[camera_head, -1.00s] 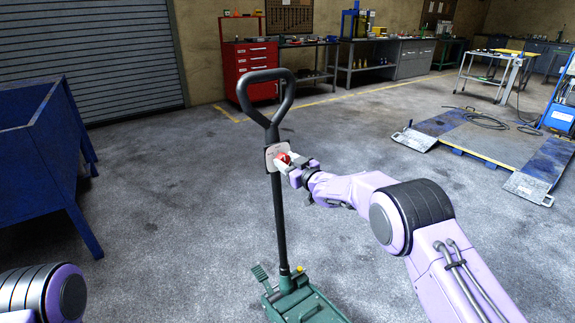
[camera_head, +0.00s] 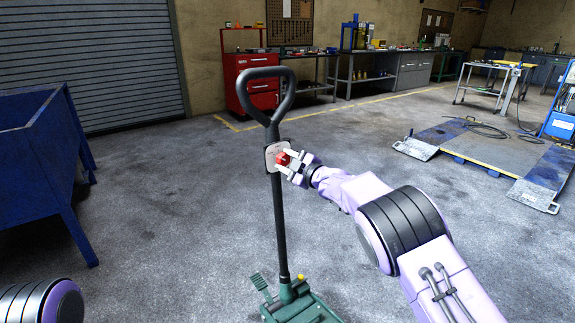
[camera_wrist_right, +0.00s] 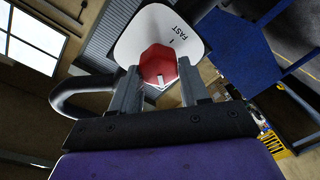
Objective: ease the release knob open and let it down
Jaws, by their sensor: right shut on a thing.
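The trolley jack has a green body (camera_head: 303,306) on the floor and an upright black handle (camera_head: 279,215) with a looped grip on top. A pale plate (camera_head: 270,158) on the handle carries the red release knob (camera_head: 282,158). My right gripper (camera_head: 287,163) is shut on the knob from the right. In the right wrist view, the gripper's fingers (camera_wrist_right: 157,92) stand on either side of the red knob (camera_wrist_right: 159,64), which has a white pointer mark. The plate (camera_wrist_right: 158,25) behind it reads "FAST". My left gripper is out of view; only part of my left arm shows.
A blue bin (camera_head: 40,150) stands at the left. A red tool cabinet (camera_head: 252,88) and workbenches line the back wall. A blue lift platform (camera_head: 480,150) lies at the right. The floor around the jack is clear.

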